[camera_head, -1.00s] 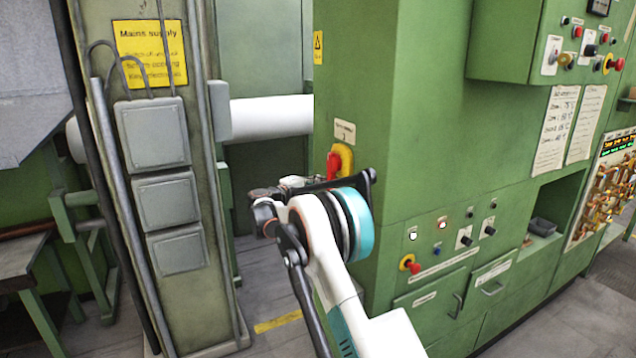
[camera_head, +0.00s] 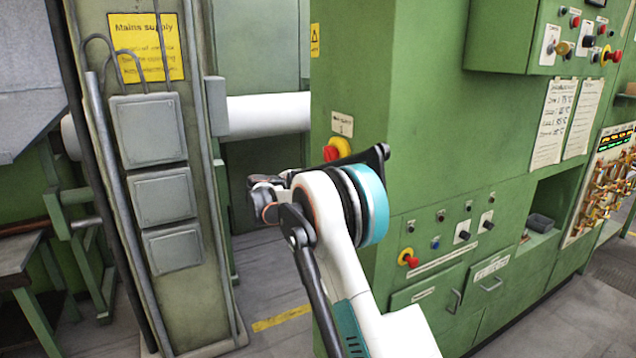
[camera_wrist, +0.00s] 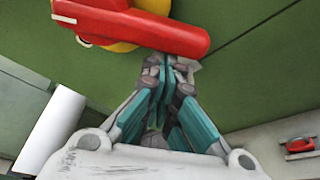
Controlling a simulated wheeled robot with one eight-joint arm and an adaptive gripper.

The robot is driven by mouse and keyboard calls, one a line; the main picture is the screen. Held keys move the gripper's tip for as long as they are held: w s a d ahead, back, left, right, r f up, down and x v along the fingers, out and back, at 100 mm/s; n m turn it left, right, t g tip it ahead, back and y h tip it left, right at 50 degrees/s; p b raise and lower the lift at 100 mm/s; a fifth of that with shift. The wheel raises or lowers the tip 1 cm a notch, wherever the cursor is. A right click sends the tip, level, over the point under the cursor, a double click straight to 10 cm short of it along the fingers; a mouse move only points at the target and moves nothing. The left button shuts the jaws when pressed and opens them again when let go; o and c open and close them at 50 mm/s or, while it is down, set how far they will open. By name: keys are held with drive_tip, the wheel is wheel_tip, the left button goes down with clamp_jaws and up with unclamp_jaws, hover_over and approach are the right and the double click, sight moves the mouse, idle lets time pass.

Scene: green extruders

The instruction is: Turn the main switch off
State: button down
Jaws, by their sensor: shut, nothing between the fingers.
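The main switch is a red handle (camera_wrist: 135,30) on a yellow round base (camera_wrist: 120,45), on the green cabinet. In the wrist view the handle lies nearly level, sloping slightly down to the right. In the head view the red handle (camera_head: 330,153) shows above my arm, pointing left from its yellow base (camera_head: 342,147); its lower part is hidden. My gripper (camera_wrist: 170,65) is shut and empty. Its fingertips are just below the handle's right part in the wrist view; I cannot tell whether they touch. In the head view my wrist hides the fingers.
A grey post (camera_head: 205,290) with grey boxes stands left of my arm, and a white pipe (camera_head: 265,114) runs behind. The green cabinet (camera_head: 420,140) carries a lower panel with knobs and a red-and-yellow button (camera_head: 408,258). Its indicator lamps (camera_head: 411,226) look unlit.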

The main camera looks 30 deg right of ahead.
drive_tip(key=s+r+n+g+y, duration=0.1)
drive_tip(key=s+r+n+g, duration=0.3)
drive_tip(key=s+n, duration=0.2)
drive_tip(key=shift+r+n, duration=0.2)
drive_tip(key=shift+n, duration=0.8)
drive_tip(key=shift+s+d, duration=0.1)
wheel_tip(320, 180, down, 5)
drive_tip(key=b, duration=0.3)
drive_tip(key=r+v, duration=0.1)
drive_tip(key=v, duration=0.9)
drive_tip(key=shift+w+p, duration=0.3)
drive_tip(key=shift+p, duration=0.15)
